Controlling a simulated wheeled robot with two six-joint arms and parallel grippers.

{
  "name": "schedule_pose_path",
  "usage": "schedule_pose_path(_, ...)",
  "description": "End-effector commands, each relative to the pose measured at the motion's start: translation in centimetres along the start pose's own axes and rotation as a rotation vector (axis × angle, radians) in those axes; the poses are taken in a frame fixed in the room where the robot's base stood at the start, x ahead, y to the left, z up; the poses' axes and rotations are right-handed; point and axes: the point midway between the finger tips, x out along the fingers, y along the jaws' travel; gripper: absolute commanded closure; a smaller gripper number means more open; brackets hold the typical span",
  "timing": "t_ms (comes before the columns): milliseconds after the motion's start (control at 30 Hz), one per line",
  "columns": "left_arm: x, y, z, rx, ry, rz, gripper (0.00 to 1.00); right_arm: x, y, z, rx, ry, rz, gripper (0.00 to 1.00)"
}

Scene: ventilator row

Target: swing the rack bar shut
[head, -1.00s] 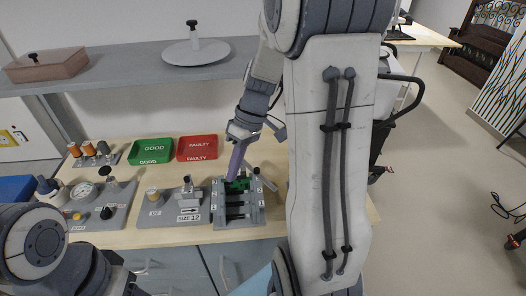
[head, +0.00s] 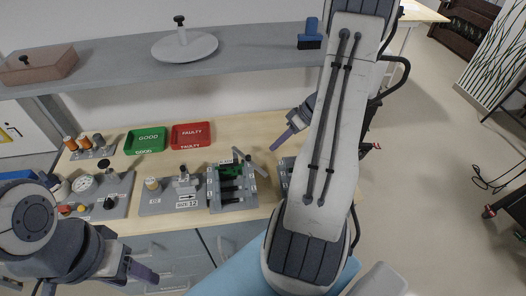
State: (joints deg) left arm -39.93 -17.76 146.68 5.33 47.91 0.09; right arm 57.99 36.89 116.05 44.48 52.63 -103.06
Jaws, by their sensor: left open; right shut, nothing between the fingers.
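The rack (head: 235,200) is a grey frame on the wooden bench, with dark slots and a green board (head: 230,171) in its far part. Its grey bar (head: 258,168) stands out at a slant at the rack's far right corner, apart from the slots. My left gripper (head: 143,273) is open at the lower left, in front of the bench. Its far finger is partly hidden.
A green GOOD tray (head: 146,140) and a red FAULTY tray (head: 191,135) lie behind the panels. A size 12 fixture (head: 170,203) and gauge panel (head: 90,208) stand left of the rack. My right forearm hides part of another grey fixture (head: 284,168).

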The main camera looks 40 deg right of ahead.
Motion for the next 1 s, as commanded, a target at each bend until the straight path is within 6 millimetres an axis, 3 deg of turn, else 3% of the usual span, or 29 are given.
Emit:
schedule_pose_path(100, -1.0, 0.1, -0.1, -0.001, 0.000, 0.000, 0.44, 2.4, -0.3, 0.0, 0.003, -0.003, -0.006, 1.00)
schedule_pose_path(333, -2.5, 0.2, -0.1, -0.001, 0.000, 0.000, 0.44, 3.9, -2.9, -0.1, 0.000, -0.002, -0.002, 1.00)
schedule_pose_path(600, -2.7, 0.2, -0.1, -0.002, 0.000, 0.000, 0.44, 4.4, -3.6, 0.0, 0.000, -0.001, 0.001, 1.00)
schedule_pose_path(1000, -1.9, 0.1, -0.1, -0.001, 0.000, 0.000, 0.44, 4.3, -2.9, 0.0, 0.027, 0.015, 0.017, 1.00)
